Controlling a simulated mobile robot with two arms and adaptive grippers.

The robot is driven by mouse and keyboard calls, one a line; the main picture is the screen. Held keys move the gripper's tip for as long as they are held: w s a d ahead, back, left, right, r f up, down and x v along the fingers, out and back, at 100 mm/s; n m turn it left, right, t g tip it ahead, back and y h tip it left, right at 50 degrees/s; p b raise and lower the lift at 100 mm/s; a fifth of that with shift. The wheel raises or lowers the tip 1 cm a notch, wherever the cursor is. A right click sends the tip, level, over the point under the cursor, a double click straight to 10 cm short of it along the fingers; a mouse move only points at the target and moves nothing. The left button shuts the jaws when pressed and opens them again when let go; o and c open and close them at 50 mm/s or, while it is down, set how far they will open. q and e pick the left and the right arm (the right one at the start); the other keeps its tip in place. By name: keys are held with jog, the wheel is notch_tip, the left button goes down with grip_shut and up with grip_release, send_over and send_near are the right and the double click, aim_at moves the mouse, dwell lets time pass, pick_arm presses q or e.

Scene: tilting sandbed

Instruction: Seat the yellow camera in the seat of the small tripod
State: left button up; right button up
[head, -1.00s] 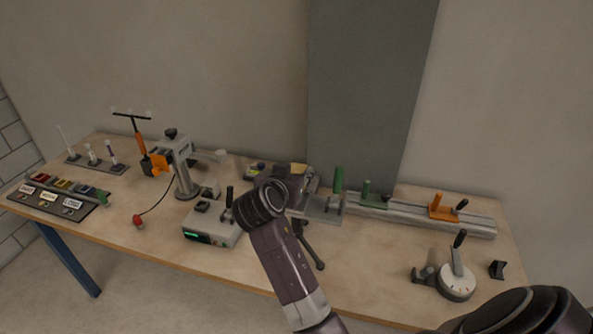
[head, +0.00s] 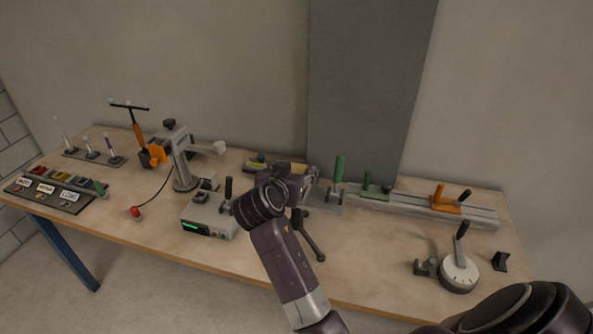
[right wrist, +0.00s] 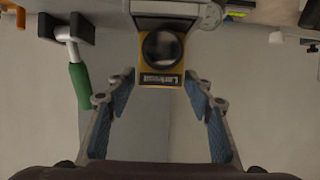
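The yellow camera (right wrist: 162,58), with a dark round lens and a label that reads upside down, shows in the right wrist view. It is just past the fingertips of my right gripper (right wrist: 160,88). The blue-padded fingers are apart with nothing between them. A pale grey piece with a round knob (right wrist: 210,16) adjoins the camera; I cannot tell whether it is the tripod's seat. In the head view my right gripper (head: 292,180) hides most of the camera. A dark leg (head: 309,236), apparently the small tripod's, shows behind my arm; its seat is hidden. My left gripper is not in view.
A green-handled clamp (head: 339,172) stands close right of my gripper, beside a grey rail (head: 480,216). A grey box with a green display (head: 208,217) and a grey stand (head: 183,165) are left. A dial (head: 459,273) is at right. The front middle-right table is clear.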

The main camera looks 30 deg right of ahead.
jog(key=shift+o, duration=0.4)
jog(key=shift+f, duration=0.15)
notch_tip(320, 180, up, 10)
jog(key=shift+r, duration=0.1)
